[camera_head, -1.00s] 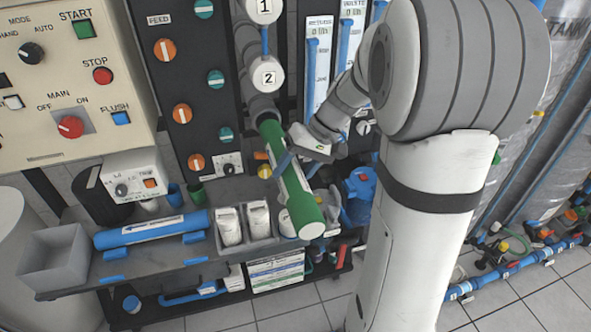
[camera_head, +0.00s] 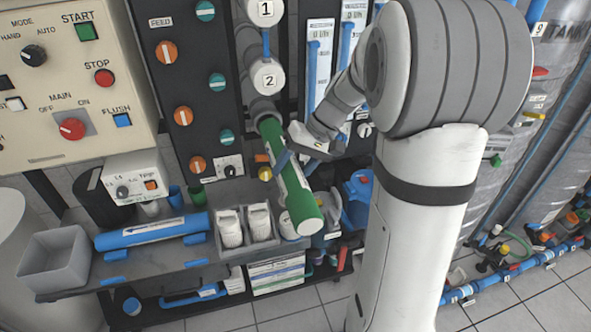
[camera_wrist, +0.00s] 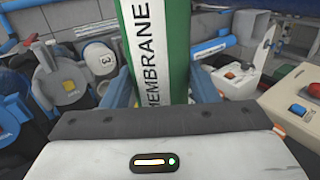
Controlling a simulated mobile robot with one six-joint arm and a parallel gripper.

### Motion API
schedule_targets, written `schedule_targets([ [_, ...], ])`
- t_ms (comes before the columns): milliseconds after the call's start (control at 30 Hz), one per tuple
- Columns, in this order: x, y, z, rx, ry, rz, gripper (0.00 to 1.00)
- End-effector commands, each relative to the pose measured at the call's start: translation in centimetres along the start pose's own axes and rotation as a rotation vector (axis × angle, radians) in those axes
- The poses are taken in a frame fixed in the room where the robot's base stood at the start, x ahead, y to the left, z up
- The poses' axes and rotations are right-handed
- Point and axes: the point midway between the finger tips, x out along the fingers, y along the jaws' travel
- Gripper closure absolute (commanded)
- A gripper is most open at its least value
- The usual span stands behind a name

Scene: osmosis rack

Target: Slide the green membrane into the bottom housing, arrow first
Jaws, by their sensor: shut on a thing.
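The green membrane (camera_head: 300,205), a long tube with a white label strip, slants down from the rack toward the front right. Its far end meets the grey mouth of the bottom housing (camera_head: 261,106), under the cap marked 2; I cannot tell how deep it sits inside. My gripper (camera_head: 292,163) is shut on the membrane with its blue fingers, nearer the housing end than the free end. In the wrist view the membrane (camera_wrist: 178,45), lettered "MEMBRANE", runs between my fingers (camera_wrist: 162,88). The arrow is not visible.
A white cap marked 3 (camera_wrist: 99,57) lies among blue fittings. A valve panel (camera_head: 190,70) stands left of the housings.

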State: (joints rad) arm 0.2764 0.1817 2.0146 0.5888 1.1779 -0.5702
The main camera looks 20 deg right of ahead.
Motion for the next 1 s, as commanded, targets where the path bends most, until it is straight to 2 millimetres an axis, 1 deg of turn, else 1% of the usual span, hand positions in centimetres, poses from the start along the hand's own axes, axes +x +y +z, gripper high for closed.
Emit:
schedule_targets([
  [1000,0.0,-0.1,-3.5,-0.001,0.001,0.0,0.73],
])
